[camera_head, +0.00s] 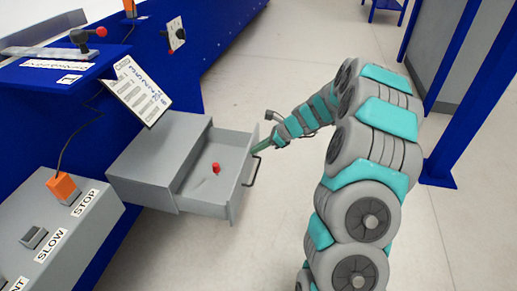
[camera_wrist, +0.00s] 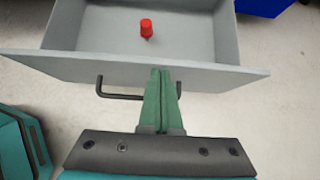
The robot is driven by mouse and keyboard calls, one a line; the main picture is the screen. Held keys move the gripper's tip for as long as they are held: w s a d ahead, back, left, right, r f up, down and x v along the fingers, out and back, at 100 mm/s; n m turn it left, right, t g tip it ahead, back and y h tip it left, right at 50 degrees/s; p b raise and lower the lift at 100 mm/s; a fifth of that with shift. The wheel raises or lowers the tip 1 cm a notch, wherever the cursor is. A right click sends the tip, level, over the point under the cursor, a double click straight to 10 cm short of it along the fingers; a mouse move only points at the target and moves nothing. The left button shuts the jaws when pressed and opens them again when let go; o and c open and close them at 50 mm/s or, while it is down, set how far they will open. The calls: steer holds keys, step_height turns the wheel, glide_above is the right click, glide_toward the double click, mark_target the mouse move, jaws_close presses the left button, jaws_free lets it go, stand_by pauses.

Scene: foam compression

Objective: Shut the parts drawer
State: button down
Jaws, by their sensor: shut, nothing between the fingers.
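The grey parts drawer (camera_head: 215,178) is pulled out of its grey cabinet (camera_head: 150,150) at the centre of the head view. A small red part (camera_head: 216,168) lies inside it; it also shows in the wrist view (camera_wrist: 146,28). A dark bar handle (camera_wrist: 118,96) is on the drawer's front panel (camera_wrist: 80,68). My gripper (camera_head: 260,150) is at the drawer front. In the wrist view my gripper (camera_wrist: 161,75) has its green fingers together and empty, over the handle's middle and at the front panel. I cannot tell whether the fingertips touch the panel.
A grey control box (camera_head: 60,235) with STOP and SLOW labels stands at the lower left. A blue machine frame (camera_head: 180,85) with a sign board (camera_head: 135,90) is behind the cabinet. A blue post (camera_head: 460,110) stands at the right. The floor (camera_head: 265,235) in front is clear.

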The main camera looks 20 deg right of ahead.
steer(key=shift+a, duration=0.1)
steer(key=w+a+p, duration=0.3)
steer(key=w+a, duration=0.1)
steer(key=a, duration=0.4)
steer(key=w+a+p, duration=0.4)
steer(key=w+a, duration=0.1)
steer(key=a, duration=0.3)
steer(key=shift+w+p, duration=0.3)
steer(key=shift+a+r, duration=0.1)
steer(key=shift+a, duration=0.05)
